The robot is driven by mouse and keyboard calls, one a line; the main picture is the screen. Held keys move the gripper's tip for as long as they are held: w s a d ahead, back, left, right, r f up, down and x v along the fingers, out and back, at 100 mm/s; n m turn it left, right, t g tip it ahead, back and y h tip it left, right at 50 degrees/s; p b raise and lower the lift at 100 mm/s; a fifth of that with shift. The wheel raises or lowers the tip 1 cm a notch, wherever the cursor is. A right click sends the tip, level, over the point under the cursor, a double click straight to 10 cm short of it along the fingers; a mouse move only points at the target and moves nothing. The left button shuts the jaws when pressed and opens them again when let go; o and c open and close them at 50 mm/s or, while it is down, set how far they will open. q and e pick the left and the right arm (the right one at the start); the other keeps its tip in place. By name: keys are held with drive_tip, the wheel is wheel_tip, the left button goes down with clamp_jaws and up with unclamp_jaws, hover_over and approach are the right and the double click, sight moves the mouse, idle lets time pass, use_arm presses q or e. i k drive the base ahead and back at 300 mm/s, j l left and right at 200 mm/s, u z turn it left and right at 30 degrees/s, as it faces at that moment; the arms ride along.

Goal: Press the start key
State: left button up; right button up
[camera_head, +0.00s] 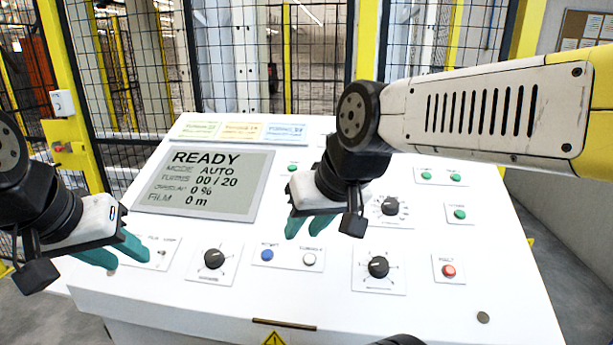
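A sloped white control panel (215,300) fills the middle of the head view. Green buttons sit on its right side: a pair at the upper right (426,175) (455,177) and one below them (459,214). Another small green one (292,167) is right of the screen. Their labels are too small to read surely, so I cannot tell which is the start key. My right gripper (308,227) is over the panel's middle, teal fingers apart, above the blue and white buttons. My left gripper (119,251) is over the panel's left edge, fingers apart and empty.
The screen (205,185) reads READY, AUTO, 00 / 20. A blue button (267,254), a white button (309,258), black knobs (378,266) (214,258) and a red button (448,270) are on the panel. A mesh fence with yellow posts (75,90) stands behind.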

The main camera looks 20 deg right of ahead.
sight(461, 213)
drive_tip(key=z, duration=1.85)
drive_tip(key=k+j+z, duration=0.2)
drive_tip(key=j+z, duration=0.25)
drive_tip(key=k+j+z, duration=0.25)
drive_tip(key=z, duration=0.2)
